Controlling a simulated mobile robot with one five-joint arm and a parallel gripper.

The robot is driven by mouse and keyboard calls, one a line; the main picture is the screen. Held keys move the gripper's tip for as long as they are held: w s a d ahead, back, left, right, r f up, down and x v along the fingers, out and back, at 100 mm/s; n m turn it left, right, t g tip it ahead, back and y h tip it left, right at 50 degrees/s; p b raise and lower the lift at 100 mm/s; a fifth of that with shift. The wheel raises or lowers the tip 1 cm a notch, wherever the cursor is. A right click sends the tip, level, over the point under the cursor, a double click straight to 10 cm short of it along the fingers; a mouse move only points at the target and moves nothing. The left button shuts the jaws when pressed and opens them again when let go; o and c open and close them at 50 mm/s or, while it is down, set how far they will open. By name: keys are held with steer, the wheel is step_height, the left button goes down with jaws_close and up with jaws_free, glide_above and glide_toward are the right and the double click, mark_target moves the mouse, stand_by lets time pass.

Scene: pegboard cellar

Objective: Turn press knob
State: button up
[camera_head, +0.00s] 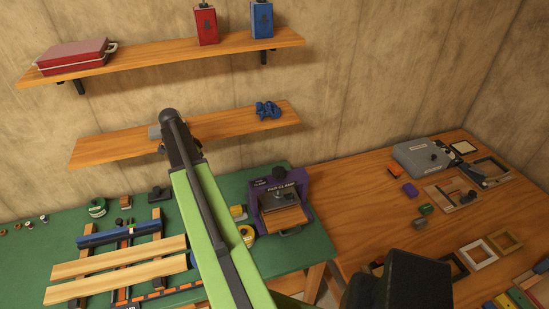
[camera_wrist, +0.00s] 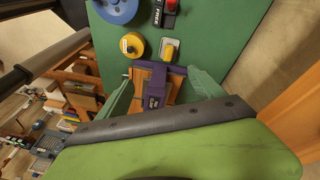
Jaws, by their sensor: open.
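The purple press (camera_head: 262,206), labelled as a pad clamp, stands on the green mat at the right end of the bench. A dark round knob (camera_head: 279,174) sits on its top. In the wrist view the purple press (camera_wrist: 153,90) with its orange-brown wooden part shows from above, between and beyond my fingers. I cannot make out the knob clearly there. My gripper (camera_wrist: 160,76) is open, with pale green fingers spread either side of the press and nothing held. I cannot tell whether they touch it. My gripper is not distinguishable in the head view.
A yellow tape roll (camera_head: 247,235) lies left of the press; it also shows in the wrist view (camera_wrist: 132,45). A shelf (camera_head: 110,148) hangs above. A brown table (camera_head: 350,215) adjoins at right.

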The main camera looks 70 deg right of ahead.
steer(key=s+d+r+m+p, duration=0.2)
steer(key=s+d+r+m, duration=0.3)
steer(key=d, duration=0.5)
steer(key=m+g, duration=0.2)
steer(key=m, duration=0.4)
glide_toward(279, 171)
steer(key=shift+y, duration=0.4)
steer(key=b+x, duration=0.2)
steer(key=b, duration=0.2)
steer(key=b+x, duration=0.3)
steer(key=b, duration=0.2)
steer(key=d+b+x, duration=0.1)
steer(key=b+x, duration=0.2)
steer(key=b, duration=0.2)
steer(key=shift+w+f, duration=0.1)
steer(key=shift+w, duration=0.05)
steer(key=shift+f+b, duration=0.3)
steer(key=shift+b, duration=0.1)
steer(key=shift+s+r, duration=0.1)
steer(key=shift+s, duration=0.1)
